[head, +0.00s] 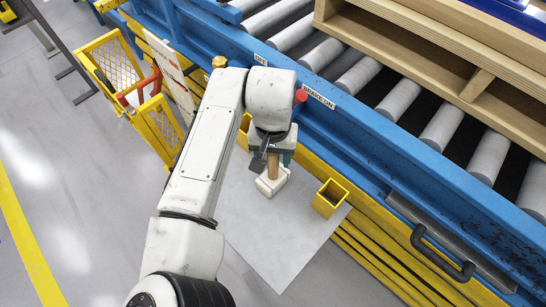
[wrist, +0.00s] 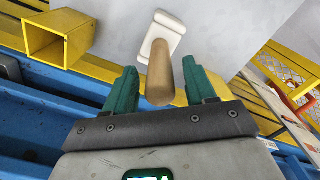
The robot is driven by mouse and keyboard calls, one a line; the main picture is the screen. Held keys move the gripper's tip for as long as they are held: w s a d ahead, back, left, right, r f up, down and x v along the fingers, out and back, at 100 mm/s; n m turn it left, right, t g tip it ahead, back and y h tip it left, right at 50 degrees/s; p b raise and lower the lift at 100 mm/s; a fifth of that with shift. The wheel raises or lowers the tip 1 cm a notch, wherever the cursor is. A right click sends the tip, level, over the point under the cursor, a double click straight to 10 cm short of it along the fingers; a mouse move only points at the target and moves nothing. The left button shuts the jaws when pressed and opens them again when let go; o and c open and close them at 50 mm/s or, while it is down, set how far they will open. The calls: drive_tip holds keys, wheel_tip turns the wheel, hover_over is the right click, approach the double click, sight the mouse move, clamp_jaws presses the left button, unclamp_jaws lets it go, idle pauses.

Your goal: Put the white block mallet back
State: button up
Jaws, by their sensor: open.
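The white block mallet has a white block head (head: 272,182) and a wooden handle (head: 273,166) that points up toward my gripper. In the wrist view the handle (wrist: 159,76) stands between my gripper's (wrist: 160,82) green fingers, with a visible gap on each side. The white head (wrist: 163,34) lies beyond the fingertips. My gripper (head: 272,150) is open. In the head view the head shows against a pale grey sheet; I cannot tell what it rests on. A square yellow holder (head: 330,198), open at the top, is to its right and looks empty; it also shows in the wrist view (wrist: 58,40).
The blue conveyor frame (head: 400,140) with rollers runs along the right, with a wooden pallet (head: 450,50) on it. A red knob (head: 300,96) is close to my wrist. A yellow mesh guard (head: 112,65) stands at left. The grey sheet (head: 275,235) is clear in front.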

wheel_tip(320, 180, up, 11)
drive_tip(key=shift+f+p, duration=0.2)
drive_tip(key=shift+p, duration=0.15)
idle(0.4)
